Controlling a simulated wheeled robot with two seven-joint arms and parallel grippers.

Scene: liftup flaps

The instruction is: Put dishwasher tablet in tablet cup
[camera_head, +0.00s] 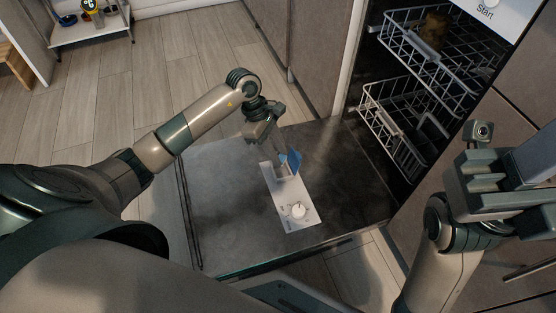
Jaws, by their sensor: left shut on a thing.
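The open dishwasher door (225,215) lies flat with its dark inner face up. A pale dispenser panel (283,190) is set in it, with a white round knob (299,210) at its near end. The tablet cup (285,172) is at the panel's far end, with a blue flap (293,161) standing raised beside it.
The dishwasher's upper rack (425,45) and lower rack (400,125) stand at the upper right; a brownish item (434,30) is in the upper one. Grey cabinets (310,50) stand behind the door. Open wooden floor (150,80) is to the left.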

